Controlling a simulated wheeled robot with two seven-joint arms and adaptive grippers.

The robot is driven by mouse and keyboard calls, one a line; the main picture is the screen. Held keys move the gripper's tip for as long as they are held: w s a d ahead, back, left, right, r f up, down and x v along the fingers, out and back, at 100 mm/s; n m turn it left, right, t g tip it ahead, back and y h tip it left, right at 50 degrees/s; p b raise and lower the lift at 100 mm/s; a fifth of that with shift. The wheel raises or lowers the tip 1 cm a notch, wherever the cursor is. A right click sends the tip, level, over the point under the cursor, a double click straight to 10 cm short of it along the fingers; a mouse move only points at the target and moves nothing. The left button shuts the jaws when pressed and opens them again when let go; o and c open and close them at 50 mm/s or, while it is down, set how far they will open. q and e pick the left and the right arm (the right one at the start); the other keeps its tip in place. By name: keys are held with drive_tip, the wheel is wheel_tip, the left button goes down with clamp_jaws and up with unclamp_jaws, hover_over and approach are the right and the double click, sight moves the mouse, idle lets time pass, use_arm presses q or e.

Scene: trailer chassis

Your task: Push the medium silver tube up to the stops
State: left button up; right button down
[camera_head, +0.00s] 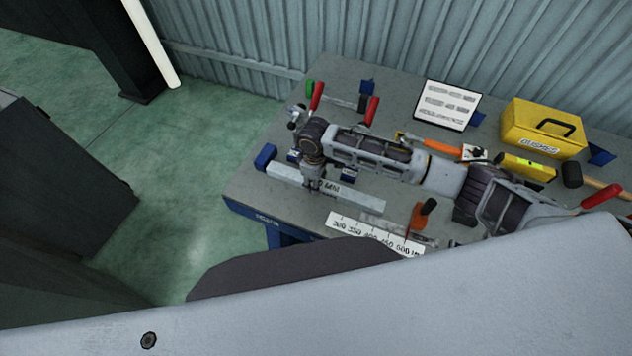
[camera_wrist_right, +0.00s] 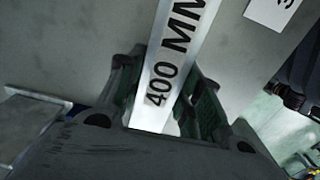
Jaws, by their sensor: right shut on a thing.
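The medium silver tube (camera_head: 355,195) is a square bar marked 400 MM, lying along the left front of the workbench. Its left end is at a blue stop (camera_head: 264,157); I cannot tell whether they touch. My right gripper (camera_head: 314,184) reaches down onto the tube left of its middle. In the right wrist view the gripper (camera_wrist_right: 168,108) has its fingers on both sides of the silver tube (camera_wrist_right: 176,60), shut on it. The fingertips are partly hidden in both views. My left gripper is not in view.
A ruler strip (camera_head: 375,235) lies in front of the tube. Red-handled clamps (camera_head: 316,97) stand behind it. A white sign (camera_head: 447,105), a yellow box (camera_head: 543,128) and an orange-handled tool (camera_head: 440,146) are farther back. The bench's left edge is close to the blue stop.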

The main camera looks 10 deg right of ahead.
drive_tip(key=shift+w+a, duration=0.35)
drive_tip(key=shift+a, duration=0.15)
idle(0.3)
drive_tip(key=c, duration=0.9)
unclamp_jaws()
wheel_tip(320, 180, up, 12)
drive_tip(key=shift+s, duration=0.1)
idle(0.6)
